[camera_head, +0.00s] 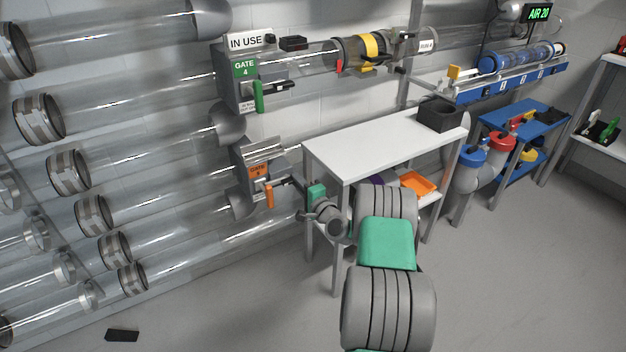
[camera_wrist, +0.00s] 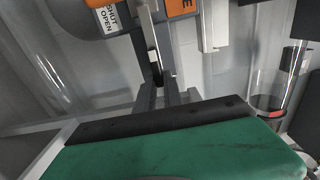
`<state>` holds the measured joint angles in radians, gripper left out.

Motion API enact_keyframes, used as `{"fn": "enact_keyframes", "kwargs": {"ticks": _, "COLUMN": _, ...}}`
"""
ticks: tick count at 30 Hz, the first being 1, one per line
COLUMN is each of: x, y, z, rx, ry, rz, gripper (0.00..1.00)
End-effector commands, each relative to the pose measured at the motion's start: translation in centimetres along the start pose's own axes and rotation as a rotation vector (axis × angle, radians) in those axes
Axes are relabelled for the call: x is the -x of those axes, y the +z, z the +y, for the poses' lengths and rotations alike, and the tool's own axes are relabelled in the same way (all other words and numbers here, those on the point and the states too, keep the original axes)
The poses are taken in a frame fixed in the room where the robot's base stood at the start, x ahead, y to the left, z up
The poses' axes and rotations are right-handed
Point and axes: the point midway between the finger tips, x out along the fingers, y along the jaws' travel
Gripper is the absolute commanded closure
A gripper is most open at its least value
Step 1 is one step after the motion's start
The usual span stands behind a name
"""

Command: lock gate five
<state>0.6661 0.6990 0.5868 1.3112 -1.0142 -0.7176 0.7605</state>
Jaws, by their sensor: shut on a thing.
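The gate unit with the orange label (camera_head: 257,170) is the grey box below gate 4; its number is too small to read. An orange handle (camera_head: 269,196) hangs down at its front. In the wrist view its orange label (camera_wrist: 180,7) and a white SHUT/OPEN plate (camera_wrist: 113,17) show at the top. My gripper (camera_head: 284,182) reaches in from the right, close to the box front. In the wrist view its narrow fingers (camera_wrist: 158,92) are shut on a thin dark bar (camera_wrist: 154,45) at the gate's front. The exact grip point is partly hidden.
Gate 4 (camera_head: 244,70), with a green label, green handle and IN USE sign (camera_head: 246,41), sits just above. Clear tubes (camera_head: 150,135) run left. A white table (camera_head: 385,143) with a black bin (camera_head: 440,115) stands right of my gripper. Open floor lies in front.

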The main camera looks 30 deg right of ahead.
Motion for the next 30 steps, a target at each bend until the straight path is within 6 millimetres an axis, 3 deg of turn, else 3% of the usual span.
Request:
{"fn": "enact_keyframes", "kwargs": {"ticks": 14, "x": -0.13, "y": 0.59, "z": 0.2, "rx": -0.016, "ry": 0.002, "rz": -0.008, "gripper": 1.0}}
{"fn": "enact_keyframes", "kwargs": {"ticks": 15, "x": -0.13, "y": 0.59, "z": 0.21, "rx": -0.015, "ry": 0.003, "rz": -0.008, "gripper": 0.85}}
{"fn": "enact_keyframes", "kwargs": {"ticks": 22, "x": -0.13, "y": 0.47, "z": 0.12, "rx": -0.014, "ry": 0.001, "rz": -0.007, "gripper": 0.66}}
{"fn": "enact_keyframes", "kwargs": {"ticks": 30, "x": 0.12, "y": 0.35, "z": 0.07, "rx": -0.014, "ry": 0.002, "rz": -0.005, "gripper": 0.66}}
